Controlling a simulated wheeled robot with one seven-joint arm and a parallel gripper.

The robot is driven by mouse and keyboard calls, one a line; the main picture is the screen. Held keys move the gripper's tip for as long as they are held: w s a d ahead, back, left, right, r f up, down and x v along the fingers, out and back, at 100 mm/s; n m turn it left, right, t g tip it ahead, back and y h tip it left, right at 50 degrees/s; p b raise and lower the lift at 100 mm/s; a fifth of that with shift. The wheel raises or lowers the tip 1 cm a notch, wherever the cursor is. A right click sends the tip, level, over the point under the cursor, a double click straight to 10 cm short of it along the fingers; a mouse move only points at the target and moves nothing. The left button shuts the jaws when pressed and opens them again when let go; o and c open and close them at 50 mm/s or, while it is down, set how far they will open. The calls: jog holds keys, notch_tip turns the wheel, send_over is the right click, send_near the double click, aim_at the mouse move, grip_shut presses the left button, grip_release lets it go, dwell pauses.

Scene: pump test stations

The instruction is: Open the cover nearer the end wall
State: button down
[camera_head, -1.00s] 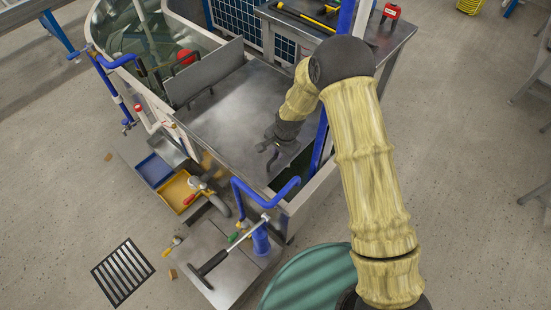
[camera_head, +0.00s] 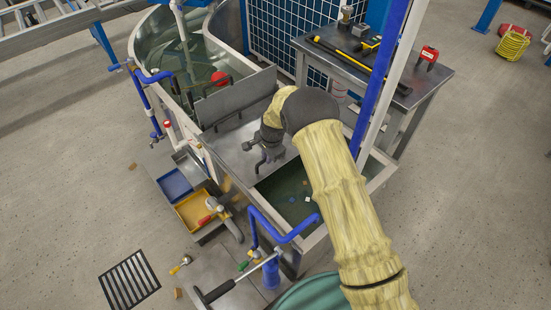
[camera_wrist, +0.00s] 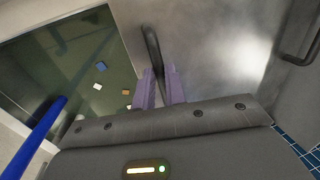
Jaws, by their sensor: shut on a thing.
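The flat steel cover (camera_head: 285,150) lies across the middle of the long tank, and its near edge is drawn back from the near end wall (camera_head: 313,238). Green water (camera_head: 285,192) shows in the opening between them. My gripper (camera_head: 262,157) is over the cover. In the wrist view, my gripper (camera_wrist: 160,87) is shut on the cover's dark bar handle (camera_wrist: 151,45), with the bar between the purple fingers. The steel surface (camera_wrist: 215,45) fills the wrist view's upper right. My arm hides part of the cover's right side.
A second dark handle (camera_head: 228,119) sits farther along, before an upright grey plate (camera_head: 236,97). Blue pipe (camera_head: 290,232) rises at the near end. A white-and-blue post (camera_head: 380,75) stands right of the tank. A tool bench (camera_head: 375,65) is behind it. Small blocks show in the water.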

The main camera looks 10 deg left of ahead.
jog(key=shift+w+a+r, duration=0.1)
jog(key=shift+w+a, duration=0.15)
jog(key=shift+s+d, duration=0.1)
jog(key=shift+s, duration=0.05)
jog(key=c, duration=1.5)
grip_release()
jog(key=shift+d, duration=0.15)
jog(key=shift+o, duration=0.2)
jog(key=shift+s, duration=0.15)
notch_tip(320, 180, up, 17)
jog(key=s+d, duration=0.2)
jog(key=shift+d, duration=0.35)
